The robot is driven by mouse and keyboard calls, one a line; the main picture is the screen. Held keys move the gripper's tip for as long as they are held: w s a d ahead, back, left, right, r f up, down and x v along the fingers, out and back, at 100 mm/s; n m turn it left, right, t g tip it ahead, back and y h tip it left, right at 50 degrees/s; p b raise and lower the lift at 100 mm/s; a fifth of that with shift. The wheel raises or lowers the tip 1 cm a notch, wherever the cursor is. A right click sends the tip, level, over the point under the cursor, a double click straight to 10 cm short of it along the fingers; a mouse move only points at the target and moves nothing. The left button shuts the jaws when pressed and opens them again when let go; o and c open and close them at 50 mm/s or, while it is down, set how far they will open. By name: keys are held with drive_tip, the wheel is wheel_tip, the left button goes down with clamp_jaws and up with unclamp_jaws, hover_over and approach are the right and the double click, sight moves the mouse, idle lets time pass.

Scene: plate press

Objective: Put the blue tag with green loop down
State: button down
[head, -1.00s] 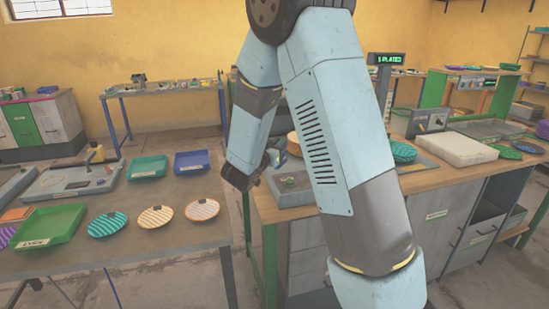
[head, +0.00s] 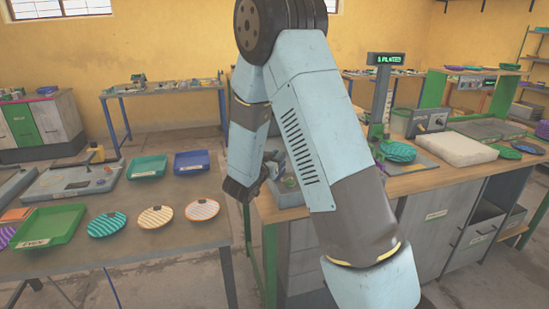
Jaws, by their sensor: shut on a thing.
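My gripper (head: 272,172) is at the left end of the right-hand bench, beside a grey tray (head: 291,198). It is small and partly behind my own arm. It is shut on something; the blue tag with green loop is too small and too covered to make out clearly. A small greenish spot shows by the grey tray, and I cannot tell whether it is the loop. I cannot tell whether the held thing touches the tray or the bench.
The left table holds a green tray (head: 48,227), a teal tray (head: 147,167), a blue tray (head: 192,163) and several striped plates (head: 155,217). A plate stack (head: 398,151), a display post (head: 381,95) and a pale block (head: 456,149) stand on the right bench (head: 433,179).

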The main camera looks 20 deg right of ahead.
drive_tip(key=c, duration=1)
unclamp_jaws()
drive_tip(key=shift+r, duration=0.1)
